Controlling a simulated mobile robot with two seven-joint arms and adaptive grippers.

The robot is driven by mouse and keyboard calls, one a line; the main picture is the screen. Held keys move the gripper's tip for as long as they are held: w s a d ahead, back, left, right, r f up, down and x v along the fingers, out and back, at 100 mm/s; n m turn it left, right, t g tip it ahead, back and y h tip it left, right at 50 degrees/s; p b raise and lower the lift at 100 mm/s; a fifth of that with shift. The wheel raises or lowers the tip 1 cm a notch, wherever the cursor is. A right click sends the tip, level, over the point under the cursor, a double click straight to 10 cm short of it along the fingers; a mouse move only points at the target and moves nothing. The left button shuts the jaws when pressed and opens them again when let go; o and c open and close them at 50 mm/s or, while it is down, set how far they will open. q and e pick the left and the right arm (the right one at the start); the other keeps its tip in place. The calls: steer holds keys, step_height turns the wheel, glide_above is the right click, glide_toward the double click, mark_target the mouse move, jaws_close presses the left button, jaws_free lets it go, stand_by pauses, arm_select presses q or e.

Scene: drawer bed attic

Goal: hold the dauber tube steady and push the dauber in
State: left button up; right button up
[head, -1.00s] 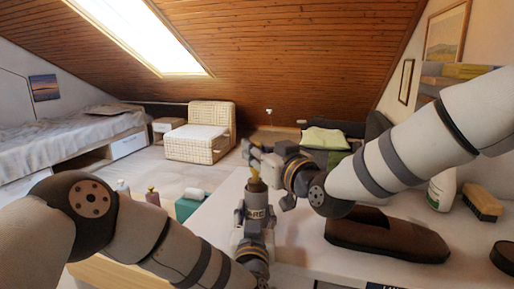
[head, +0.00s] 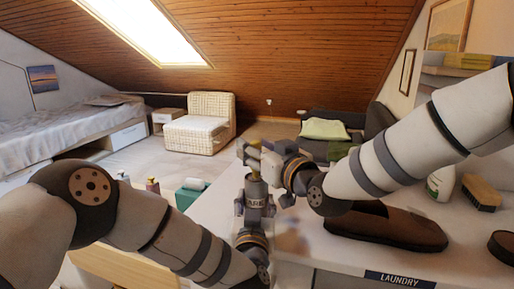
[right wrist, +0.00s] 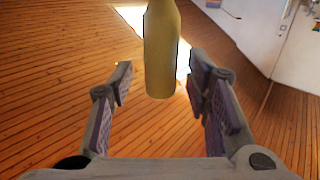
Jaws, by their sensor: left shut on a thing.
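The dauber tube (head: 255,198), with a dark-lettered label, stands about upright in the middle of the head view. My left gripper (head: 254,208) is shut on it, one finger on each side. The yellow dauber (head: 253,177) shows just above the tube, and how deep it sits cannot be told. My right gripper (head: 252,157) is above the tube, partly hiding the dauber's top. In the right wrist view the dauber (right wrist: 161,52) hangs between the open fingers of my right gripper (right wrist: 163,95), with gaps on both sides.
A brown shoe (head: 385,228) lies on the white table (head: 300,245), right of the grippers. A brush (head: 481,192) and a white bottle (head: 441,182) stand behind it. A teal box (head: 187,198) and small bottles (head: 152,186) are at left.

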steer(key=v, duration=1.2)
arm_select(q)
steer(key=o, duration=1.3)
